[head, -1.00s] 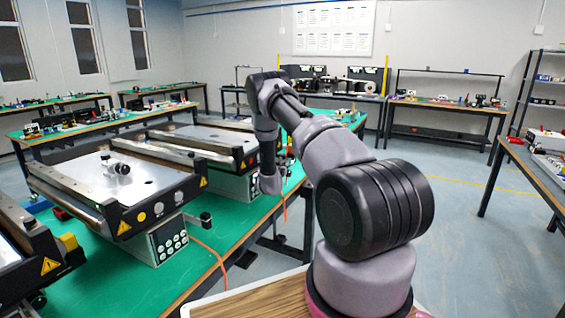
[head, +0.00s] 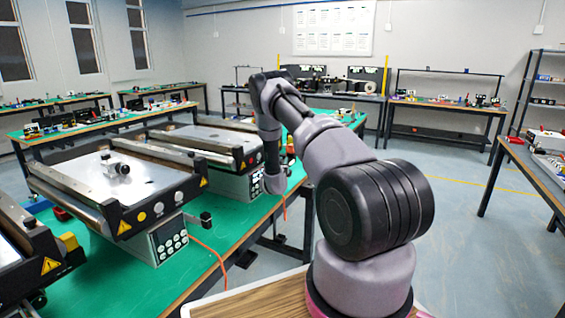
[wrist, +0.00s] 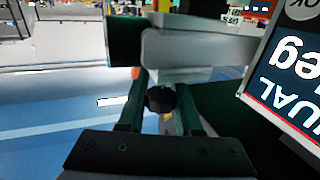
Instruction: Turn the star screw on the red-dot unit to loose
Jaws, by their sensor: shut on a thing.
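In the wrist view, a dark star screw (wrist: 160,99) sits between the two green fingers of my gripper (wrist: 158,90), which is shut on it. A pale grey metal part (wrist: 190,47) lies just beyond the screw. In the head view, my arm's end reaches down at the near right end of the far conveyor unit (head: 222,154), where a small red spot shows on the end face. My fingers and the screw cannot be made out there. Which way the screw is turned cannot be told.
A nearer conveyor unit (head: 85,180) with a yellow dot stands on the green bench (head: 215,240), and part of another is at the left edge. A panel with printed letters (wrist: 290,75) is close on the right in the wrist view. Open floor (head: 465,230) lies right.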

